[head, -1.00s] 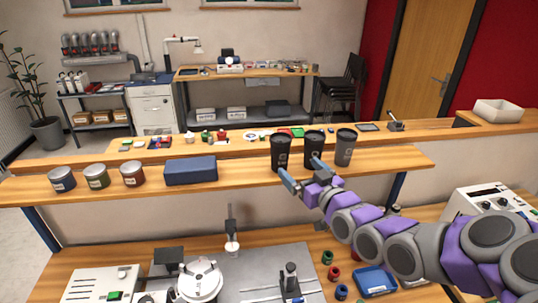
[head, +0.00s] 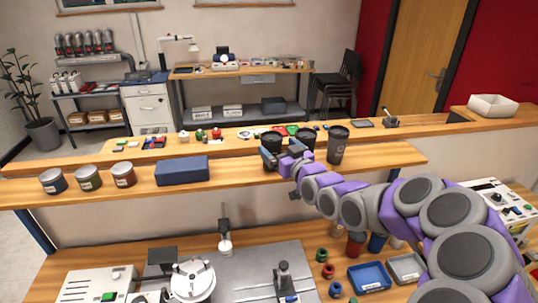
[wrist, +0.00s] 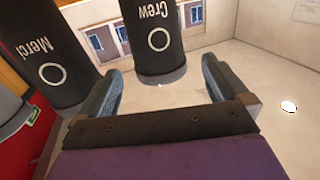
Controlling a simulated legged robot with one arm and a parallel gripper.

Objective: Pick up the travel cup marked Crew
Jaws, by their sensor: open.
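The Crew travel cup (wrist: 158,35) is dark, with white lettering and a ring mark; it appears upside down in the wrist view. In the head view it seems to be the leftmost of three dark cups (head: 271,138) on the raised shelf. A dark cup marked Merci (wrist: 50,55) stands beside it; it seems to be the middle one (head: 306,138). My gripper (head: 278,153) is open in front of the leftmost cup. In the wrist view the Crew cup shows between my open fingers (wrist: 162,75); whether it is between them in depth I cannot tell.
A third, greyer cup (head: 338,146) stands at the right of the row. A blue box (head: 182,171) and three small tins (head: 88,178) stand on the shelf (head: 230,178) to the left. A device with a round white top (head: 193,280) stands on the lower bench.

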